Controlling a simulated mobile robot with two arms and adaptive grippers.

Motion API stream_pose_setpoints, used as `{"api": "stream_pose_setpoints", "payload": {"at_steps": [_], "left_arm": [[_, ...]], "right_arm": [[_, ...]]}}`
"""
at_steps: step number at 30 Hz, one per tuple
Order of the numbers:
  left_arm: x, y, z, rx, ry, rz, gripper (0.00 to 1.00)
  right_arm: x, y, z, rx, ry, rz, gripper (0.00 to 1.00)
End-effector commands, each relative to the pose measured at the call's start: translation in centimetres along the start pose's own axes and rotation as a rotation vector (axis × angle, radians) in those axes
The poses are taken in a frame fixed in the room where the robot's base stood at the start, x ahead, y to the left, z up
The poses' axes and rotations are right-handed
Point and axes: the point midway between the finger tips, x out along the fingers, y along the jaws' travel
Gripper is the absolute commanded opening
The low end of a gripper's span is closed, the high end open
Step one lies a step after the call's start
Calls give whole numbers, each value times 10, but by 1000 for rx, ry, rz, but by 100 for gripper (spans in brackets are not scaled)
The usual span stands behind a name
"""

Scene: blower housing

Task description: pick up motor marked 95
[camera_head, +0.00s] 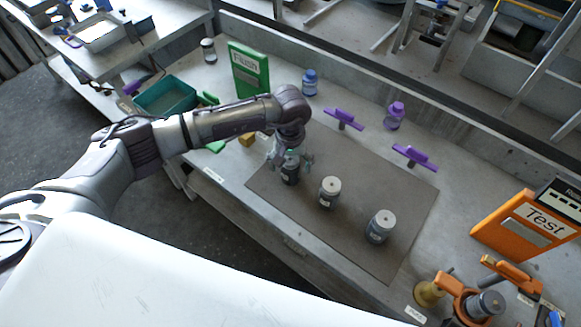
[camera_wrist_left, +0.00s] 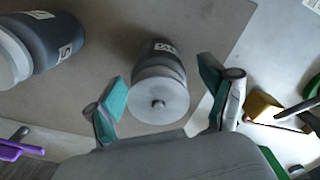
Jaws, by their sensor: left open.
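Three dark cylindrical motors with pale caps are on the grey mat (camera_head: 345,235): a left motor (camera_head: 290,177), a middle motor (camera_head: 329,193) and a right motor (camera_head: 380,227). My left gripper (camera_head: 290,162) is open over the left motor. In the left wrist view this motor (camera_wrist_left: 160,88) lies between the spread teal fingers of the gripper (camera_wrist_left: 162,90), with gaps on both sides. Its white label is partly visible but I cannot read its number surely. Another motor (camera_wrist_left: 38,45) is at the upper left there, its label cut off. My right gripper is not in view.
Purple clamps (camera_head: 343,119) (camera_head: 414,157) stand behind the mat. An orange Test sign (camera_head: 527,226) and an orange fixture (camera_head: 462,303) are at the right. A green Flush sign (camera_head: 248,72) and a teal bin (camera_head: 164,97) are at the back left. A yellow block (camera_wrist_left: 262,106) lies beside the mat.

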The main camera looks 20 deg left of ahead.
Motion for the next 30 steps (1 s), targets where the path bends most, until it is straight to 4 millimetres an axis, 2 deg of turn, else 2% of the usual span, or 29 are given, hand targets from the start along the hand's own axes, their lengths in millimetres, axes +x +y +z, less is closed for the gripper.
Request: {"api": "stream_pose_setpoints", "payload": {"at_steps": [1, 2, 7, 15, 27, 29, 30], "left_arm": [[4, 1, 4, -1, -6, -1, 82], [9, 0, 5, -2, -6, -1, 82], [30, 1, 3, -2, -2, 0, 82], [33, 1, 2, -1, 0, 1, 80], [33, 0, 3, -1, 0, 1, 14], [33, 0, 3, -1, 0, 1, 4], [32, 1, 2, -1, 1, 2, 2]], "right_arm": [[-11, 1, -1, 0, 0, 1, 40], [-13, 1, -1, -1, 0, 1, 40], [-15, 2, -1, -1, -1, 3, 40], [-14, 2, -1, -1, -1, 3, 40], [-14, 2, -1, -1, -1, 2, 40], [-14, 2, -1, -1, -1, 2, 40], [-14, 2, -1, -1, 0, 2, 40]]}}
